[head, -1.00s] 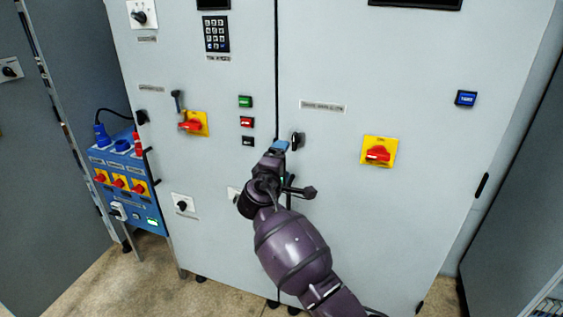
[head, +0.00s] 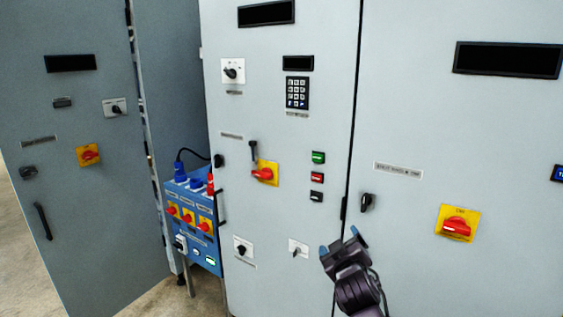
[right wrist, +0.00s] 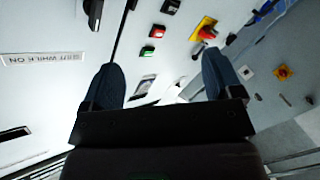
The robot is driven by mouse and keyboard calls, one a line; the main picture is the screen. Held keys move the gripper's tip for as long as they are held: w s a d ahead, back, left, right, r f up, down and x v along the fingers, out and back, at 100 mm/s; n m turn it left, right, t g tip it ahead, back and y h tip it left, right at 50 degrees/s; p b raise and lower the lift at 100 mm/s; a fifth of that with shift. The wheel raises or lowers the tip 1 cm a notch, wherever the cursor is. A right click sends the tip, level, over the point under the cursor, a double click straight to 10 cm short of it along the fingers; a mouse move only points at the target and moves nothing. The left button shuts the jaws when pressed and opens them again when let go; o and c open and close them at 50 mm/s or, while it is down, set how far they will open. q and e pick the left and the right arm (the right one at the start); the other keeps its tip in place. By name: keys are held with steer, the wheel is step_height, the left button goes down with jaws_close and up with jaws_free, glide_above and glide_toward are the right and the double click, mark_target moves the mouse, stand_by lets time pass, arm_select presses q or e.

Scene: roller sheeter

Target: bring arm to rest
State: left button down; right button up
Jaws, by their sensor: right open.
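My right gripper (head: 341,246) is in the lower middle of the head view, in front of the grey cabinet doors. Its two blue-tipped fingers are apart with nothing between them. The fingers also show spread and empty in the right wrist view (right wrist: 165,80). The gripper is below and left of a black door knob (head: 367,202), and apart from it as far as I can see. My left gripper is not in view.
The cabinet (head: 415,120) fills the middle and right. It carries a red-and-yellow switch (head: 457,224), a keypad (head: 297,92) and push buttons (head: 318,158). A blue socket box (head: 190,225) stands to the left, beside another grey cabinet (head: 75,200). Floor shows at lower left.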

steer(key=s+d+f+m+g, duration=0.2)
steer(key=s+d+f, duration=0.2)
steer(key=s+f, duration=0.4)
steer(key=s+d+f+m+g, duration=0.1)
steer(key=s+d+f, duration=0.3)
steer(key=s+f, duration=0.5)
steer(key=s+d+f+m+g, duration=0.2)
steer(key=s+d+f, duration=0.3)
steer(key=s, duration=1.3)
step_height(320, 180, down, 4)
steer(key=shift+s+r+m+g, duration=0.2)
steer(key=shift+s+m+g, duration=0.1)
steer(key=shift+m, duration=0.4)
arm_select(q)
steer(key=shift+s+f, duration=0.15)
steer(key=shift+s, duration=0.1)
arm_select(e)
steer(key=shift+o, duration=0.2)
steer(key=shift+w, duration=0.1)
